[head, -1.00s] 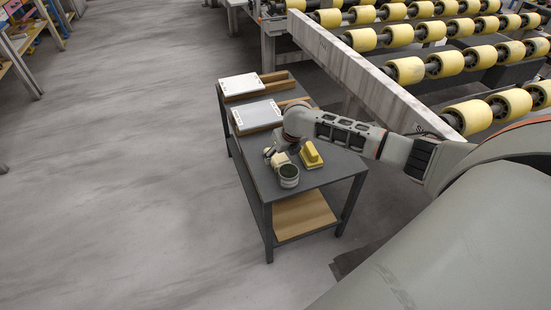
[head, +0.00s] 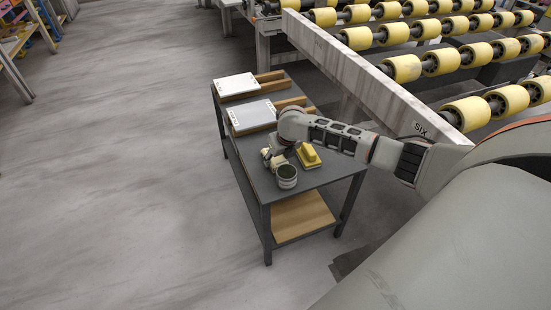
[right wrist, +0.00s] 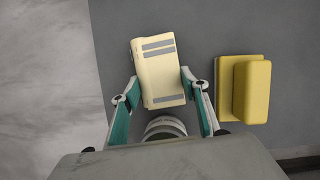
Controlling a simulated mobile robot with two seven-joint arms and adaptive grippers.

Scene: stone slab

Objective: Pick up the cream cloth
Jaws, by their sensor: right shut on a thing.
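The cream cloth (right wrist: 158,75) is a folded block with grey stripes, in the middle of the right wrist view. In the head view it shows small (head: 278,160) at the near end of the dark table. My right gripper (right wrist: 160,82) is shut on it, with one finger at each side. I cannot tell whether the cloth touches the table top. My left gripper is not in view.
A round can (head: 287,177) stands close beside the cloth. A yellow block-like tool (head: 308,156) lies to its right. Two white-topped trays (head: 236,86) (head: 253,117) fill the far part of the table (head: 325,175). A roller conveyor (head: 405,68) stands behind at the right.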

